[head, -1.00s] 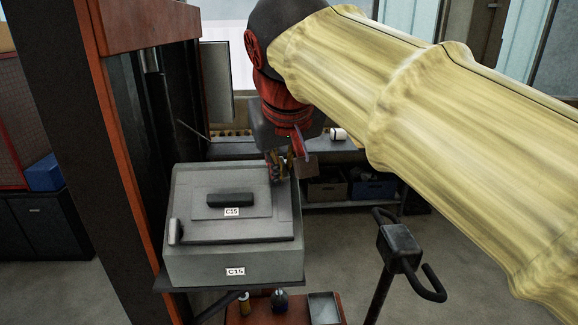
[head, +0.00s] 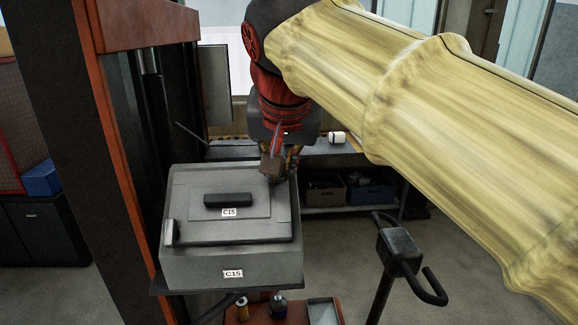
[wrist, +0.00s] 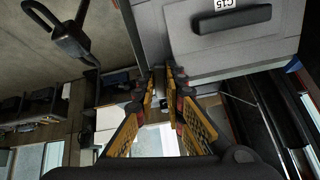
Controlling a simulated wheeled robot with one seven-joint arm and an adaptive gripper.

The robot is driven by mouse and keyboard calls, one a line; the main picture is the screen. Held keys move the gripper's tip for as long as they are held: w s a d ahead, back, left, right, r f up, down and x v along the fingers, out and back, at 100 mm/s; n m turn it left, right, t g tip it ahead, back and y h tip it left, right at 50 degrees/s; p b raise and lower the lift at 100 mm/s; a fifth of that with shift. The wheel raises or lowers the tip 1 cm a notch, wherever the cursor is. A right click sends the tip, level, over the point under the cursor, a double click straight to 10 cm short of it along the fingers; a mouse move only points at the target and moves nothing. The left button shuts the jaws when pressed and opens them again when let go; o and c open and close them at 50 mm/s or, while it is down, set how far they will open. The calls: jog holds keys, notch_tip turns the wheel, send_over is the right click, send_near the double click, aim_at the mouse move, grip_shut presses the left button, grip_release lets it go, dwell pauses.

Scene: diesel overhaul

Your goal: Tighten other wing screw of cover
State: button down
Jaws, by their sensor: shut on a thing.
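The grey cover (head: 265,228) lies flat on a grey box (head: 200,270). It has a black handle (head: 228,200) and a C15 label; its surface also shows in the wrist view (wrist: 215,50). One wing screw (head: 170,233) is at the cover's near left edge, apart from my gripper. My gripper (head: 277,176) is at the cover's far right edge, pointing down. In the wrist view my gripper (wrist: 162,74) has its fingertips close together beside the cover's edge. It is shut on the other wing screw, which is mostly hidden between the fingers.
An orange-and-black frame post (head: 125,170) stands left of the box. A black stand with a handle (head: 398,255) is at the right. A shelf with bins (head: 372,187) is behind. Below the box is a red trolley (head: 262,312) with bottles.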

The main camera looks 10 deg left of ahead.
jog(key=m+b, duration=0.1)
jog(key=m, duration=0.3)
jog(key=m+b, duration=0.1)
jog(key=m, duration=0.3)
jog(key=shift+m, duration=0.3)
jog(key=shift+r, duration=0.1)
jog(key=c, duration=1.7)
grip_release()
